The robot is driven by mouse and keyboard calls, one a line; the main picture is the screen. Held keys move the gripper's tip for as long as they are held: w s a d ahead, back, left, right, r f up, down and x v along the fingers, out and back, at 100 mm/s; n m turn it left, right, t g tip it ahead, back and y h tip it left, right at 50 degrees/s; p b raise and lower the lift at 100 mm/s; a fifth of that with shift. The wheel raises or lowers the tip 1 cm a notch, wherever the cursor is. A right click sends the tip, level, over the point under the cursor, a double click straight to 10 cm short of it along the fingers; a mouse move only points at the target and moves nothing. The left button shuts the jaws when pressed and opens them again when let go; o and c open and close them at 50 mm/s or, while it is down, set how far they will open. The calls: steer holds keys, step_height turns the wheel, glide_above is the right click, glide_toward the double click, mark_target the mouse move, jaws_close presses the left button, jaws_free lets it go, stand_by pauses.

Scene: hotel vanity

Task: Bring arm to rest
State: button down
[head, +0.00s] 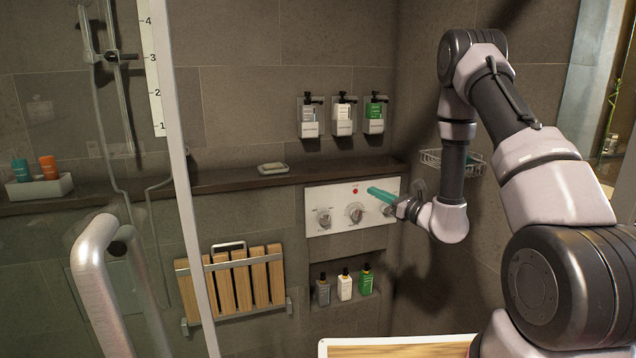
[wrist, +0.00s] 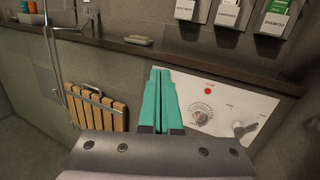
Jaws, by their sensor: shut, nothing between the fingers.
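My gripper (head: 370,190) is at the end of my arm, which reaches from the right of the head view toward the shower wall. Its teal fingers are together and hold nothing; they show in the middle of the wrist view (wrist: 155,97). In the head view the fingertips overlap the white control panel (head: 335,197), near its red button (head: 355,191). I cannot tell whether they touch it. The panel has several knobs, among them a round dial (head: 354,213) and a left knob (head: 324,218). The right knob (head: 388,208) is partly behind my gripper.
A dark ledge (head: 230,186) with a soap dish (head: 272,169) runs above the panel. Dispensers (head: 342,116) hang higher up. A wire basket (head: 446,161) is behind my forearm.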

steer(key=s+a+r+n+g+y, duration=0.3)
steer(key=s+a+r+n+g, duration=0.15)
steer(key=r, duration=0.25)
steer(key=s+a+r+n+g+y, duration=0.25)
steer(key=s+r+n+g, duration=0.2)
steer(key=r, duration=0.25)
steer(key=s+a+r+n+g+h, duration=0.1)
steer(key=s+r+n+g+h, duration=0.3)
steer(key=s+n, duration=0.45)
steer(key=s+d+r+n+t+h, duration=0.2)
steer(key=s+d+r+h, duration=0.1)
steer(key=s+d+h, duration=0.3)
steer(key=s+d+r+n+t+h, duration=0.3)
steer(key=s+d+r+h, duration=0.1)
steer(key=s+d, duration=0.3)
steer(key=d+h, duration=0.1)
steer(key=d, duration=0.1)
steer(key=shift+s+d+r+n+t+h, duration=0.2)
steer(key=shift+s+d+n+t+h, duration=0.05)
steer(key=shift+d+n+t+h, duration=0.1)
steer(key=shift+a, duration=0.1)
